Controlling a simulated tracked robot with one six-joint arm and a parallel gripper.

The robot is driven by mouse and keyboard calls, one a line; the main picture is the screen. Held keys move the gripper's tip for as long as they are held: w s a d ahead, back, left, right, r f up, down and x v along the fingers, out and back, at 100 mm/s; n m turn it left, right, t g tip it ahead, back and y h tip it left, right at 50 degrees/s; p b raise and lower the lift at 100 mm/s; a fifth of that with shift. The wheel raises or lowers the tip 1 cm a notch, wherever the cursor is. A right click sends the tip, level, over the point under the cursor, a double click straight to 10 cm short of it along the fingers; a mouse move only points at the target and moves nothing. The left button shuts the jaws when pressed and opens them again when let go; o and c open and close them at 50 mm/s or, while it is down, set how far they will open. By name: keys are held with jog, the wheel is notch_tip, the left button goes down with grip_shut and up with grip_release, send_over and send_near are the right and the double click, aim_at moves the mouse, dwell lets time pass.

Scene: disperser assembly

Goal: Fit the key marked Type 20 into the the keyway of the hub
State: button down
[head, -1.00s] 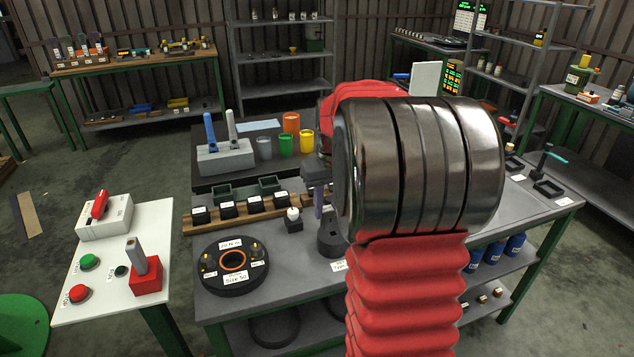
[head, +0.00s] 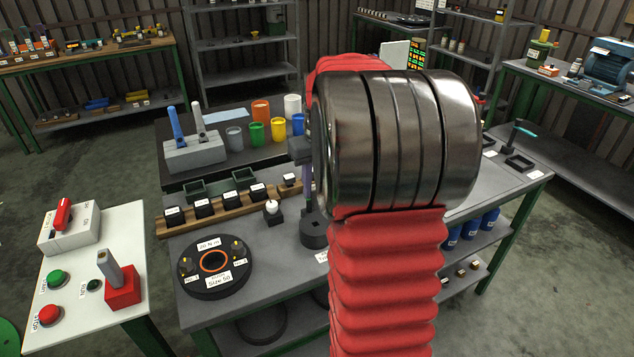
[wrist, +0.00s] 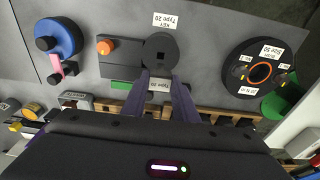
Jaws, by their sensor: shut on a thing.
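The hub (wrist: 160,50) is a dark round block with a square hole in its top, on the grey table. A tag reading "KEY Type 20" (wrist: 165,20) lies beside it. It also shows in the head view (head: 314,236), partly hidden by my arm. My gripper (wrist: 160,78) points toward the hub, its two purple fingers close to the hub's rim. It is shut on the key (wrist: 160,86), whose label reads "Type 20". I cannot tell whether the key touches the hub. In the head view my gripper (head: 306,198) is just behind the hub, mostly hidden.
A wooden rack (head: 215,214) with several labelled black blocks stands behind. A small white-topped piece (head: 272,210) is near the hub. A black disc marked "Size 50" (head: 215,266) lies to the left. A dark block with an orange knob (wrist: 105,47) is on the hub's other side.

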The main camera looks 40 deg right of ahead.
jog(key=shift+f, duration=2.55)
jog(key=shift+f, duration=2.8)
dwell(0.6)
jog(key=c, duration=1.3)
grip_release()
jog(key=shift+c, duration=0.2)
notch_tip(320, 180, up, 14)
jog(key=s, duration=0.1)
jog(key=shift+s+a+f, duration=0.15)
jog(key=shift+s+a, duration=0.05)
jog(key=shift+s, duration=0.15)
